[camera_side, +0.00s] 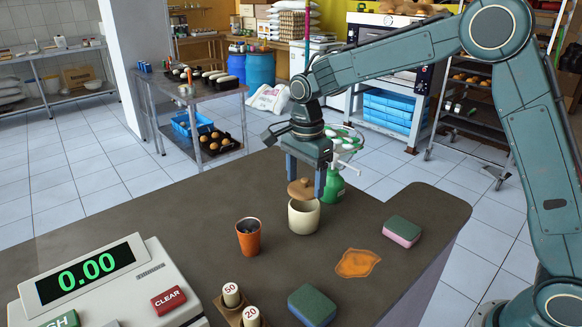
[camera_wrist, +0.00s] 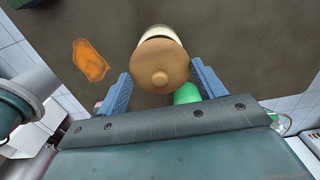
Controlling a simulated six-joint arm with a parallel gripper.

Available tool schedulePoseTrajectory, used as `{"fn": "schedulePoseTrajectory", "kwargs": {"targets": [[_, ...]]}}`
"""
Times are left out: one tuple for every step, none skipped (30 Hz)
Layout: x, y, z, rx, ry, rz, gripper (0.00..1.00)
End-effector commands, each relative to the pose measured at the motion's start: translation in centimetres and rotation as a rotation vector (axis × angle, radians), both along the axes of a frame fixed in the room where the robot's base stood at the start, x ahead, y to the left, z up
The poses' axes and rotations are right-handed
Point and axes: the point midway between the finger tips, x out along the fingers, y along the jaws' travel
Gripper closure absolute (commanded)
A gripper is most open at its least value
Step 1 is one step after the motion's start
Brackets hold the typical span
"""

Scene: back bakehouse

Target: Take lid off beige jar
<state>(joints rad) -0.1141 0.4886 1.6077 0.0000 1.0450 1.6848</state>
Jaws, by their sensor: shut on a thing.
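The beige jar (camera_side: 304,218) stands upright on the dark counter in the side view. Its round tan wooden lid (camera_side: 301,189), with a small knob, is held just above the jar's mouth, slightly off to the left. My gripper (camera_side: 305,187) points down over the jar with its blue fingers on either side of the lid, shut on it. In the wrist view the lid (camera_wrist: 163,62) sits between the fingertips of my gripper (camera_wrist: 161,69) and covers most of the jar (camera_wrist: 158,32), whose pale rim shows behind it.
An orange cup (camera_side: 249,238) stands left of the jar. An orange patch (camera_side: 357,263) and two sponges (camera_side: 403,230) (camera_side: 312,304) lie to the right and front. Weights marked 50 (camera_side: 231,294) and 20 (camera_side: 251,316) and a scale (camera_side: 110,290) are at front left. Counter left of the cup is clear.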

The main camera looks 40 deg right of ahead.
Motion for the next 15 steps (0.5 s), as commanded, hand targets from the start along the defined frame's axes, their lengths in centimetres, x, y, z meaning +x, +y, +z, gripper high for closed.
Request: {"fn": "schedulePoseTrajectory", "kwargs": {"targets": [[0.1, 0.0, 1.1, 0.001, -0.006, 0.000, 0.53], [0.1, 0.0, 1.6, 0.001, -0.005, 0.000, 0.53], [0.1, 0.0, 2.4, 0.001, -0.006, 0.000, 0.53], [0.1, 0.0, 3.0, 0.001, -0.005, 0.000, 0.53], [0.1, 0.0, 3.7, 0.001, -0.006, 0.000, 0.53], [0.1, 0.0, 4.5, 0.001, -0.006, 0.000, 0.53], [0.0, 0.0, 5.2, 0.001, -0.005, 0.000, 0.53], [0.1, 0.0, 5.9, 0.001, -0.006, 0.000, 0.53], [0.1, 0.0, 6.8, 0.001, -0.006, 0.000, 0.53], [0.1, 0.0, 7.5, 0.001, -0.006, 0.000, 0.53], [0.1, 0.0, 8.2, 0.001, -0.006, 0.000, 0.53], [0.1, 0.0, 9.1, 0.001, -0.006, 0.000, 0.53], [0.1, 0.0, 9.7, 0.001, -0.005, 0.000, 0.53], [0.1, 0.0, 10.3, 0.001, -0.005, 0.000, 0.53], [0.1, 0.0, 11.2, 0.001, -0.005, 0.000, 0.53]]}}
